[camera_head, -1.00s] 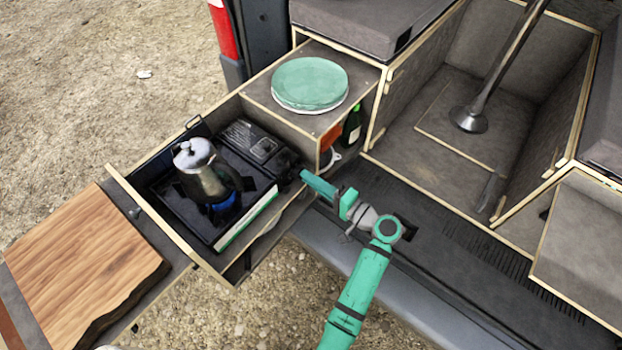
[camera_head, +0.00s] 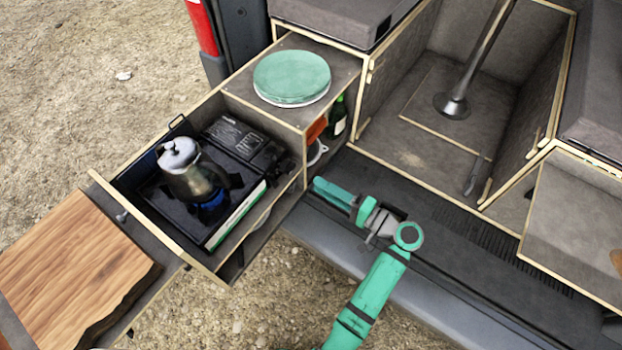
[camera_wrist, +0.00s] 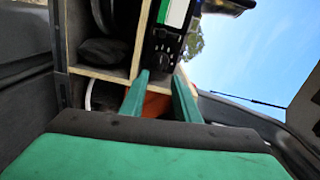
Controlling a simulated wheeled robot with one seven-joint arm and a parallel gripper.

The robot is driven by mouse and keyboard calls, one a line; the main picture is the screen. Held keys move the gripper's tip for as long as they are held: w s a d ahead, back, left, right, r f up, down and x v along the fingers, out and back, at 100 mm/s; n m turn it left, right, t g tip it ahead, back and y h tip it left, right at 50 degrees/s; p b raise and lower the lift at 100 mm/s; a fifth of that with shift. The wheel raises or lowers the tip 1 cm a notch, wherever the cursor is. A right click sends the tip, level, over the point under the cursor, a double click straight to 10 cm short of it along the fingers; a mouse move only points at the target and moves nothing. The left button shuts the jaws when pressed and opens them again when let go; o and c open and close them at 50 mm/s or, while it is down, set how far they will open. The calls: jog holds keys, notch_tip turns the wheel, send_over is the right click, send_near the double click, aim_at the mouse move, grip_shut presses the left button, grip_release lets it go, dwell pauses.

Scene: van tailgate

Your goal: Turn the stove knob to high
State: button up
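The black camp stove (camera_head: 248,146) sits in the pulled-out drawer. A metal moka pot (camera_head: 190,172) stands on its burner, with a blue glow under it like a flame. The dark knob (camera_head: 287,166) is at the stove's right end; its setting is too small to read. My gripper (camera_head: 318,186) is to the right of the knob, apart from it, beside the drawer's corner. In the wrist view my gripper (camera_wrist: 160,82) has its two fingers apart with nothing held between them. The stove's black control end (camera_wrist: 165,46) shows just beyond the fingertips there.
The drawer's wooden side wall (camera_head: 243,238) and the cabinet with green plates (camera_head: 291,77) flank the stove. A green bottle (camera_head: 338,117) stands in the cabinet opening. A wooden board (camera_head: 75,275) lies at the left. Room is free above the bumper.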

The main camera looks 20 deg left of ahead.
jog(key=shift+v, duration=1)
jog(key=shift+f, duration=0.1)
jog(key=s+d+f+m+t+h, duration=0.2)
jog(key=s+f+h, duration=0.4)
jog(key=s+f, duration=0.25)
jog(key=s+d+f+m+t+h, duration=0.2)
jog(key=s+f+h, duration=0.45)
jog(key=f, duration=0.35)
jog(key=s+d+r+n+t+h, duration=0.1)
jog(key=s+d+r+h, duration=0.15)
jog(key=s, duration=0.25)
jog(key=s+d+r+n+t+h, duration=0.1)
jog(key=s+r+h, duration=0.1)
jog(key=s+r, duration=0.3)
jog(key=s+a+r+n+t, duration=0.1)
jog(key=s+r+n+t, duration=0.2)
jog(key=r, duration=1)
jog(key=s+n, duration=0.1)
jog(key=s, duration=0.2)
jog(key=shift+s+a+n, duration=0.25)
jog(key=shift+s+n, duration=0.1)
jog(key=shift+n, duration=0.05)
